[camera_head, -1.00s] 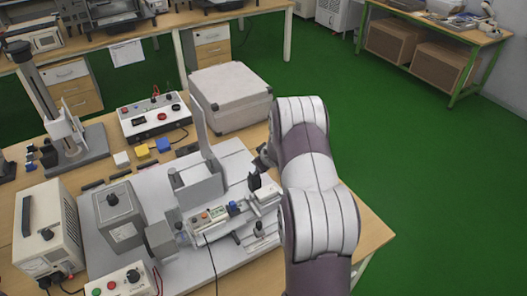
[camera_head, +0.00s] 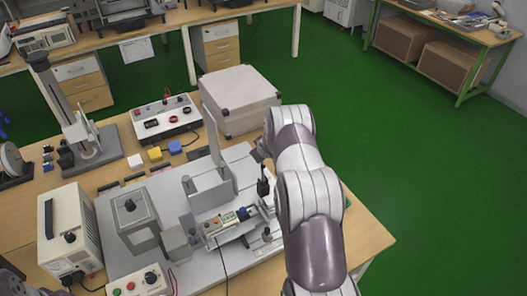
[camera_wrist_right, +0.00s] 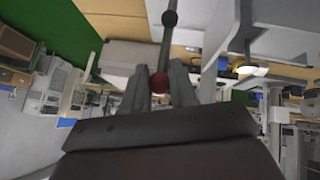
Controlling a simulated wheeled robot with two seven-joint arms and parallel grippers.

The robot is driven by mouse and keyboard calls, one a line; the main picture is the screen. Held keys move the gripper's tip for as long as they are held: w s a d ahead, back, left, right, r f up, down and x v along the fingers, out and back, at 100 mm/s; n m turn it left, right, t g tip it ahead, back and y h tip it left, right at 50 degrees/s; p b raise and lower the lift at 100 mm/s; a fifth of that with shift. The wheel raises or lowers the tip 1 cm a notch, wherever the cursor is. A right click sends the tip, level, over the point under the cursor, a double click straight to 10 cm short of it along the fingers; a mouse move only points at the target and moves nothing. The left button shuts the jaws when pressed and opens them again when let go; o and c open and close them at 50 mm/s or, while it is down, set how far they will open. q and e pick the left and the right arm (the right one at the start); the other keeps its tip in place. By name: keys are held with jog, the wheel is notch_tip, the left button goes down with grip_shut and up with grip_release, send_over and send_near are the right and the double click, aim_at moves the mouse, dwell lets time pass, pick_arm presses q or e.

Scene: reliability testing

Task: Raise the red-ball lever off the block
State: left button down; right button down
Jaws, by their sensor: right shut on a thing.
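In the right wrist view a red ball (camera_wrist_right: 160,82) sits between the two grey fingers of my right gripper (camera_wrist_right: 162,88). The gripper is shut on this ball. I cannot make out the red ball there. The test fixture (camera_head: 225,222) stands on a pale plate beside the arm. My left gripper is not in view.
A grey lidded case (camera_head: 240,95) stands behind the fixture. A power box (camera_head: 70,232), a grey box (camera_head: 133,220) and a button box (camera_head: 140,283) are on the left. An upright stand (camera_head: 90,145) is at the back left. Green floor is free on the right.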

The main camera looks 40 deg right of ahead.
jog(key=shift+w+d+r, duration=0.1)
jog(key=shift+w+r, duration=0.15)
jog(key=shift+r, duration=0.05)
jog(key=c, duration=1)
grip_release()
jog(key=shift+w+d+f, duration=0.1)
jog(key=shift+w+f, duration=0.25)
jog(key=shift+f, duration=0.1)
jog(key=shift+s+r, duration=0.35)
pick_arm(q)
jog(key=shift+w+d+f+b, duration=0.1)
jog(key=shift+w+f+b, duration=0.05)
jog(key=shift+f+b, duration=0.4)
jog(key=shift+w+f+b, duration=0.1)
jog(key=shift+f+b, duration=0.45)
pick_arm(e)
jog(key=v, duration=1.1)
jog(key=shift+s+r, duration=0.2)
jog(key=shift+r, duration=0.1)
